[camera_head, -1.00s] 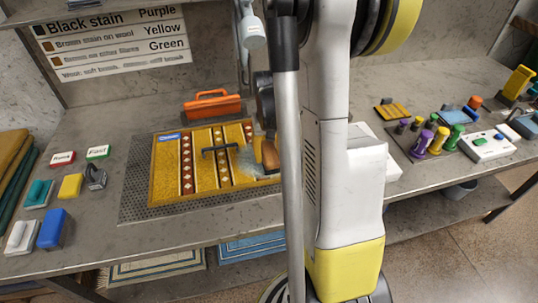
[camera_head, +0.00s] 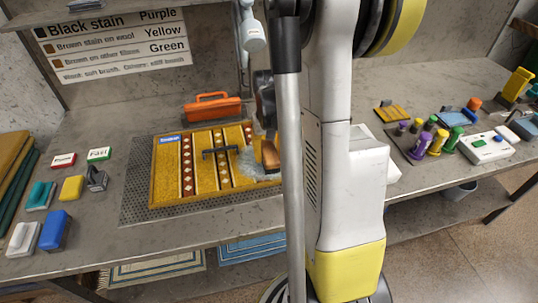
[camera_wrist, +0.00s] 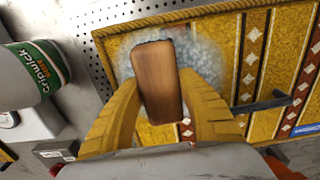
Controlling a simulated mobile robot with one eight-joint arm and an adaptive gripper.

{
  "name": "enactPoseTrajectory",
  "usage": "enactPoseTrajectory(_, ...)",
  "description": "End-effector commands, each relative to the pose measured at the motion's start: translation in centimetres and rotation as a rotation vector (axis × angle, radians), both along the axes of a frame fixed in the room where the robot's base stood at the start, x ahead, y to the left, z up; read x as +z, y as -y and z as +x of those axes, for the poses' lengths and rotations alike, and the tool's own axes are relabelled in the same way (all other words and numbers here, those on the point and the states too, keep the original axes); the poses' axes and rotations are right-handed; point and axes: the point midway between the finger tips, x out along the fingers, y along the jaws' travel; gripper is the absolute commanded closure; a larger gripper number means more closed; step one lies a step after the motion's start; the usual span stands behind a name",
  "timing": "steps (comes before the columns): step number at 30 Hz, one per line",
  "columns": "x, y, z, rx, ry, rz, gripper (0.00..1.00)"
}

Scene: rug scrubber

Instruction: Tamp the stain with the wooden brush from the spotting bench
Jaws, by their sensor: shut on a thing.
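My gripper (camera_wrist: 160,115) is shut on the wooden brush (camera_wrist: 157,80), a brown block between the two yellow fingers in the wrist view. In the head view the brush (camera_head: 270,153) is partly hidden behind my arm, at the right part of the yellow rug (camera_head: 170,186). A pale foamy patch (camera_wrist: 205,58) lies on the rug around the brush's far end in the wrist view, and it also shows in the head view (camera_head: 247,163). The brush covers part of this patch. I cannot tell whether its bristles touch the rug. Any stain under the foam is hidden.
A dark bar handle (camera_head: 220,150) stands on the rug. An orange-handled tool (camera_head: 212,108) is behind it. Several coloured bottles (camera_head: 436,141) stand on the right. Blocks and brushes lie on the left.

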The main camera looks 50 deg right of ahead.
Motion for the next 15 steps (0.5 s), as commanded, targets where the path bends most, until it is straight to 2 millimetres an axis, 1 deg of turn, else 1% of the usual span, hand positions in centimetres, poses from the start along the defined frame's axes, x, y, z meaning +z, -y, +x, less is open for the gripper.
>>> enactPoseTrajectory(15,-0.55,0.01,0.01,0.0,0.0,0.0,0.88)
